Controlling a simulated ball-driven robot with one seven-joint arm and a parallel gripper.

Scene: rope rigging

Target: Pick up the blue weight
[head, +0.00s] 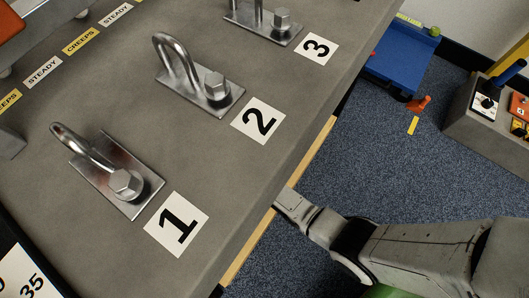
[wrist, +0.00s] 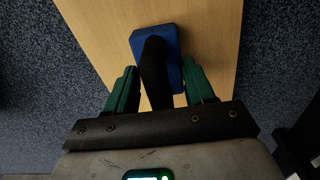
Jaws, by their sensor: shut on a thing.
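The blue weight (wrist: 173,50) is a blue block with a thick black part (wrist: 155,75) running from it toward my palm. It shows in the wrist view, over a light wooden surface. My gripper (wrist: 161,82) has its two green fingers on either side of the weight and is shut on it. Whether the weight touches the wood, I cannot tell. In the head view my arm reaches in from the lower right. The grey bench top hides my gripper and the weight there.
The grey bench top (head: 120,65) carries metal hooks on bolted plates beside number cards 1 (head: 178,224), 2 (head: 258,121) and 3 (head: 316,48). A light wooden edge (head: 250,247) runs below its side. A blue tray-like object (head: 403,52) and a control box (head: 485,125) stand beyond open carpet (head: 440,170).

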